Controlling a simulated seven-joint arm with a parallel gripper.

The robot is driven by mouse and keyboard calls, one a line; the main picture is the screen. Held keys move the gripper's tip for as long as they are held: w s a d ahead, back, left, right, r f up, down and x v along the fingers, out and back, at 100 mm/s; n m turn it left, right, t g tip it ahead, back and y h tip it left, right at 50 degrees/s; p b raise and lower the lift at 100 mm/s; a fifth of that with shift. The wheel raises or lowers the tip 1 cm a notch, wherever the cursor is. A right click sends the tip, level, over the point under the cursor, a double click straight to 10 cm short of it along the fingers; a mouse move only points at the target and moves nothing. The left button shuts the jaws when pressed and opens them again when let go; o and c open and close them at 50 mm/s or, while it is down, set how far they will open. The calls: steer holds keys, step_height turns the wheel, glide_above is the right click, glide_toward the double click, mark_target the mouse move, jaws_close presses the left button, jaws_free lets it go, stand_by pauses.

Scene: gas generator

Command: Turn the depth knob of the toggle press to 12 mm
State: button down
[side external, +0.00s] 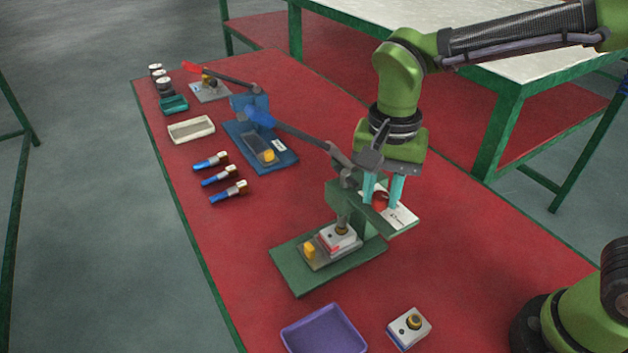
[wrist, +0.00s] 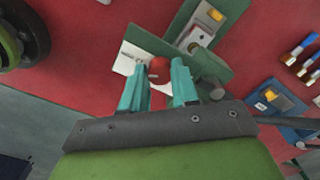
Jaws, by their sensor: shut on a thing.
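The green toggle press (side external: 352,205) stands on the red table, its flat green base (side external: 297,277) under it. The red depth knob (side external: 379,199) sits on top of the press, beside a white scale card (side external: 403,216); the markings are too small to read. My gripper (side external: 380,203) points down over the press, with its teal fingers on both sides of the knob, shut on it. In the wrist view the red knob (wrist: 158,66) shows between the fingertips, with the white card (wrist: 128,62) to its left. The fingers partly hide the knob.
A blue press (side external: 262,150) with a long handle stands behind the green one. A purple tray (side external: 324,331) and a small white block (side external: 408,328) lie in front. Several blue-handled items (side external: 228,192) and a cream tray (side external: 191,129) lie to the left.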

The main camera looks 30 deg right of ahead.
mark_target(381, 196)
steer(key=shift+r+m, duration=0.1)
steer(key=shift+m, duration=0.8)
steer(key=c, duration=0.8)
jaws_free()
steer(key=shift+c, duration=0.2)
step_height(381, 196, up, 17)
